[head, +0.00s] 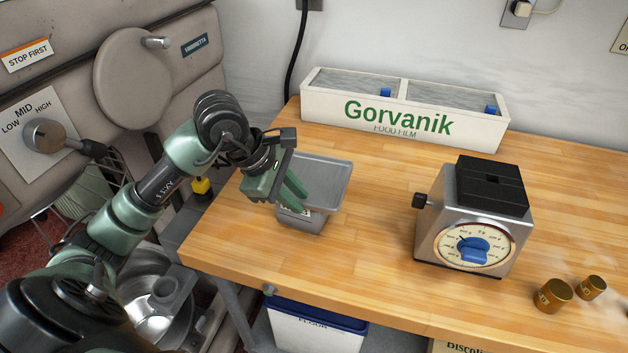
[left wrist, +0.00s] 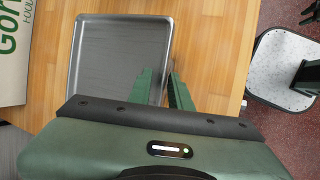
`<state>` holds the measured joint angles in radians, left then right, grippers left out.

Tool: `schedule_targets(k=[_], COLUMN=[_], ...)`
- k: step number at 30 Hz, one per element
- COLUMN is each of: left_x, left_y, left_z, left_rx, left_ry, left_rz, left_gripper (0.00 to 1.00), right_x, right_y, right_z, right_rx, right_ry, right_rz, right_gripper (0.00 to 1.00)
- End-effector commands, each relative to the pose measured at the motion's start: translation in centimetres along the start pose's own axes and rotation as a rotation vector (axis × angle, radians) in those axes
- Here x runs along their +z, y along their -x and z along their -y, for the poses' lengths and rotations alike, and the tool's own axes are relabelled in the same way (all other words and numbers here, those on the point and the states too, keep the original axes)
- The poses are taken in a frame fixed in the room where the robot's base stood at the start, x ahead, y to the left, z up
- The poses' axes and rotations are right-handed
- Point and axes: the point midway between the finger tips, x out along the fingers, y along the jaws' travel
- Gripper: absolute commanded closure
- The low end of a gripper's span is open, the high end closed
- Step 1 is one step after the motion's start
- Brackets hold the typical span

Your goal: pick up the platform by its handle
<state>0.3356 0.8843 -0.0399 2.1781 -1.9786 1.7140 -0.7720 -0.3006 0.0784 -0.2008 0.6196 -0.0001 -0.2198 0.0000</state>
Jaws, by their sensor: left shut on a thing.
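The platform (head: 327,172) is a grey, square metal pan with a low rim, on the left part of the wooden table. It also shows in the left wrist view (left wrist: 118,55). A small grey block with a label (head: 300,219) is under its near side. My left gripper (head: 296,190) is at the platform's near left side, its green fingers closed on it. I take the grip to be on the handle, which the fingers hide. The left wrist view shows the fingers (left wrist: 160,88) at the pan's edge. My right gripper is not in view.
A silver scale (head: 472,228) with a black top and blue knob stands to the right. Two brass weights (head: 554,295) are at the far right. A white Gorvanik box (head: 400,120) stands at the back. The table (head: 370,240) is bare between platform and scale.

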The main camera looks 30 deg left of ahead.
Motion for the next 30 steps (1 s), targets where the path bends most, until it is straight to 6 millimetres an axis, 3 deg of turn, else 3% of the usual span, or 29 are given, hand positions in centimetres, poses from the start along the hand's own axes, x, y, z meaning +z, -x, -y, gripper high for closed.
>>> schedule_targets(k=[1, 5, 21, 30], left_x=[-0.2, -0.2, 1.1, 1.2], left_y=[-1.4, -1.2, 2.3, 2.7], left_z=[1.6, 1.5, 0.0, -0.2], left_rx=[-0.057, -0.056, -0.042, -0.037], left_ry=[0.003, 0.003, -0.002, -0.003], left_rz=[-0.006, -0.005, -0.007, -0.006], left_gripper=[1.00, 1.00, 1.00, 1.00], right_x=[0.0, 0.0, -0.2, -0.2], right_y=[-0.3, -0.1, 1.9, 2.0], right_z=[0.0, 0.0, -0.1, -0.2], right_rx=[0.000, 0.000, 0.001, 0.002], right_ry=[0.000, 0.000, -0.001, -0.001], right_rz=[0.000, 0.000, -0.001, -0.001], right_gripper=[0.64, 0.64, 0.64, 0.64])
